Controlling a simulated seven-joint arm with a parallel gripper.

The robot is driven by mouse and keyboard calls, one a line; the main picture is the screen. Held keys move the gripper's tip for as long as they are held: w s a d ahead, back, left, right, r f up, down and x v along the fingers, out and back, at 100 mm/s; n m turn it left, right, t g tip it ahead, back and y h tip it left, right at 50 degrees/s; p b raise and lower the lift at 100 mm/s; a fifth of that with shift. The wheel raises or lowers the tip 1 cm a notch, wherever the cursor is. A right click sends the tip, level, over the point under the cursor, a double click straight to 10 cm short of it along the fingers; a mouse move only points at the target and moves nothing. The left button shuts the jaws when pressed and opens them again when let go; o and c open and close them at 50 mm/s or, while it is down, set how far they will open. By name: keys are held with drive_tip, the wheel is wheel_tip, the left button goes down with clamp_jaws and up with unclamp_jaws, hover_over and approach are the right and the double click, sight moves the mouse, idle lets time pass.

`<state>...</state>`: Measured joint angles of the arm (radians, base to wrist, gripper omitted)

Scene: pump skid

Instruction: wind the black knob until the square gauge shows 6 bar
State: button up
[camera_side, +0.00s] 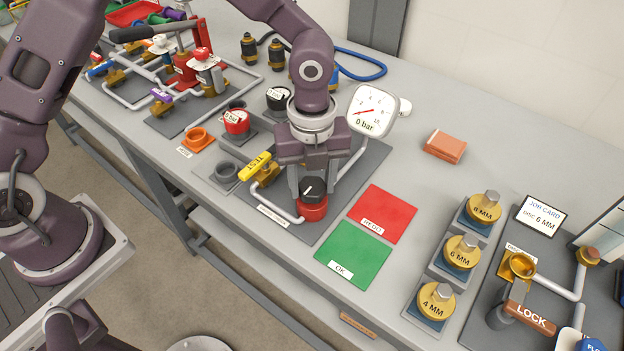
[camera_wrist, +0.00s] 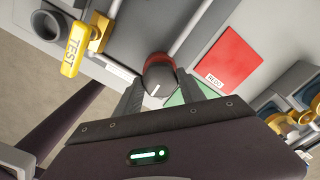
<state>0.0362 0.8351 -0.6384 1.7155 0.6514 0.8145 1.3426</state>
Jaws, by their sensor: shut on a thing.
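The black knob (camera_side: 312,190) has a white pointer line and sits on a red base on a dark panel. It also shows in the wrist view (camera_wrist: 159,80). My gripper (camera_side: 308,192) is over it from above, shut on the knob with a finger on each side. The fingers show at both sides of the knob in the wrist view (camera_wrist: 158,92). The square gauge (camera_side: 372,110) stands behind the knob at the right. It has a white face, a red needle and the text "0 bar".
A yellow TEST lever (camera_side: 256,166) is left of the knob. A red REDO mat (camera_side: 383,214) and a green OK mat (camera_side: 352,254) lie right of it. An orange-brown block (camera_side: 445,147) lies behind. Brass weights marked in MM, such as 6 MM (camera_side: 461,252), stand farther right.

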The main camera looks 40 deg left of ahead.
drive_tip(key=n, duration=1.1)
drive_tip(key=shift+n, duration=0.4)
drive_tip(key=n, duration=1.1)
drive_tip(key=shift+n, duration=0.4)
drive_tip(key=o, duration=1.4)
drive_tip(key=shift+c, duration=0.2)
drive_tip(key=shift+r, duration=0.15)
